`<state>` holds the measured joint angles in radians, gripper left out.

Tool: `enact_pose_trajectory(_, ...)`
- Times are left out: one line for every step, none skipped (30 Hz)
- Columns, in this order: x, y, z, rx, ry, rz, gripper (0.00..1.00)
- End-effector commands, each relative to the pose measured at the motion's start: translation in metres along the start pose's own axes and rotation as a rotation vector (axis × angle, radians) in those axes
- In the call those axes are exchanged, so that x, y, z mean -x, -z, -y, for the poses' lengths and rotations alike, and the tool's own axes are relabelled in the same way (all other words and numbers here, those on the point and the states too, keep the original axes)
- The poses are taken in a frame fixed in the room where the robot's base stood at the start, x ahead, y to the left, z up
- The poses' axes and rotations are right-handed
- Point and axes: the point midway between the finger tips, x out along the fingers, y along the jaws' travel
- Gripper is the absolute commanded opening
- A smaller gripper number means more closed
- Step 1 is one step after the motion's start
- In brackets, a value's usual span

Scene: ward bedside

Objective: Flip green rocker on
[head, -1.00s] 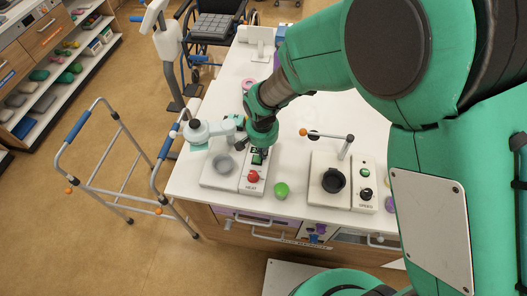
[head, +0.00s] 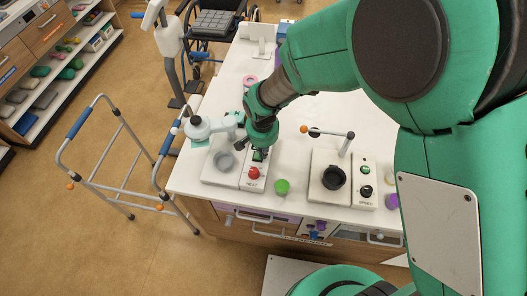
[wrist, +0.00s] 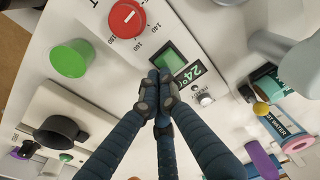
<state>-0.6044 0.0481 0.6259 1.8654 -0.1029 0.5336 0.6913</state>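The green rocker (wrist: 172,57) sits in a dark frame on the white heater panel (wrist: 95,45), between the red dial and the green 24°C display (wrist: 190,74). The rocker also shows in the head view (head: 257,156), just below my gripper (head: 258,146). In the wrist view my gripper (wrist: 158,78) has its dark fingers drawn together with nothing between them. The fingertips lie at the rocker's near edge. I cannot tell whether they touch it or which way it is tilted.
The red dial (head: 253,173) is close by on the same panel. A stirrer unit with a black cup (head: 334,178) stands farther right. A walker (head: 125,150) is left of the table.

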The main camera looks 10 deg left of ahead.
Motion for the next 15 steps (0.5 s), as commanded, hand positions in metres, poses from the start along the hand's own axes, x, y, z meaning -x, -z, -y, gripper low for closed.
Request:
enact_pose_trajectory(0.003,0.001,0.000,0.000,0.000,-0.001,0.00)
enact_pose_trajectory(0.005,0.001,0.000,0.000,0.000,-0.001,0.00)
enact_pose_trajectory(0.007,0.002,0.000,0.000,0.000,-0.001,0.00)
enact_pose_trajectory(0.009,0.003,0.000,0.000,0.000,-0.001,0.00)
enact_pose_trajectory(0.012,0.003,0.000,0.000,0.000,-0.001,0.00)
enact_pose_trajectory(0.015,0.004,0.000,0.000,0.000,-0.001,0.00)
enact_pose_trajectory(0.018,0.005,0.000,0.000,0.000,-0.001,0.00)
enact_pose_trajectory(0.021,0.006,0.000,0.000,0.001,-0.001,0.00)
enact_pose_trajectory(0.026,0.008,0.000,0.000,0.001,-0.001,0.00)
enact_pose_trajectory(0.030,0.009,0.000,0.000,0.001,-0.002,0.00)
enact_pose_trajectory(0.034,0.010,0.000,0.000,0.001,-0.002,0.00)
enact_pose_trajectory(0.039,0.011,0.000,0.000,0.001,-0.002,0.00)
enact_pose_trajectory(0.043,0.013,0.000,-0.001,0.001,-0.002,0.00)
enact_pose_trajectory(0.048,0.015,0.001,-0.001,0.002,-0.004,0.00)
enact_pose_trajectory(0.055,0.017,0.001,-0.001,0.002,-0.003,0.00)
